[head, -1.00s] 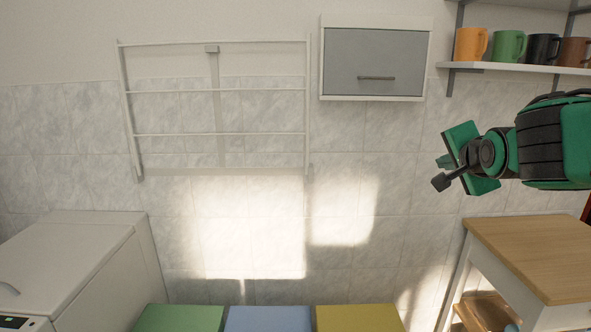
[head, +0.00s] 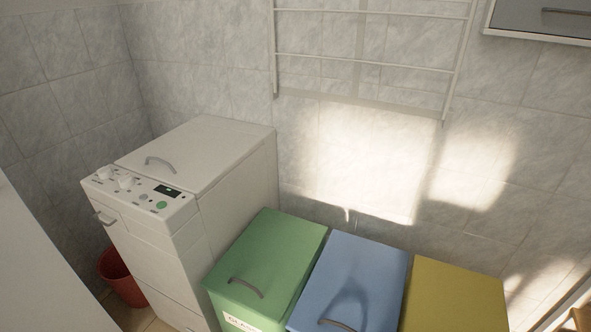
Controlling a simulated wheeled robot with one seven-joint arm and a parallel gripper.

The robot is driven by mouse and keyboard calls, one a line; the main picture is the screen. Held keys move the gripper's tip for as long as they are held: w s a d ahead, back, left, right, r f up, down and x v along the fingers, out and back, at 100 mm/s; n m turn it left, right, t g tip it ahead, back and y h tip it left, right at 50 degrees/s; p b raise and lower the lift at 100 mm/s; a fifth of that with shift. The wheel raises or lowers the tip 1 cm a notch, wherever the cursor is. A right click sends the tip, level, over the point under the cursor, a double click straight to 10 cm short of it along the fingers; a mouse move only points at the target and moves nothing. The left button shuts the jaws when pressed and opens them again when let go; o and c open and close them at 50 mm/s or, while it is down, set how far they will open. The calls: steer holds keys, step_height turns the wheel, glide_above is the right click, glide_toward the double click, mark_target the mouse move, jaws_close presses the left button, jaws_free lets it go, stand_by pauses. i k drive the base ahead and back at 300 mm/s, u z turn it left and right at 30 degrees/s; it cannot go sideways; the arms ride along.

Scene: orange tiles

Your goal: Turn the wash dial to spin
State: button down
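The white top-loading washing machine (head: 225,155) stands left of centre against the tiled wall, its lid closed. Its control panel (head: 150,212) is at the front top edge. Two pale knobs sit at the panel's left: a left knob (head: 103,173) and a larger-looking right knob (head: 124,182). I cannot read their labels or which one is the wash dial, nor tell their settings. A dark display (head: 167,190) and a green button (head: 161,205) are to their right. My gripper is not in view now.
Green (head: 270,250), blue (head: 360,270) and yellow (head: 455,295) lidded bins stand right of the machine. A red bucket (head: 122,280) is on the floor to its left. A white surface (head: 35,265) fills the lower left. A wall rack (head: 370,55) hangs above.

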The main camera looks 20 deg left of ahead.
mark_target(105, 172)
steer(key=u, duration=1.65)
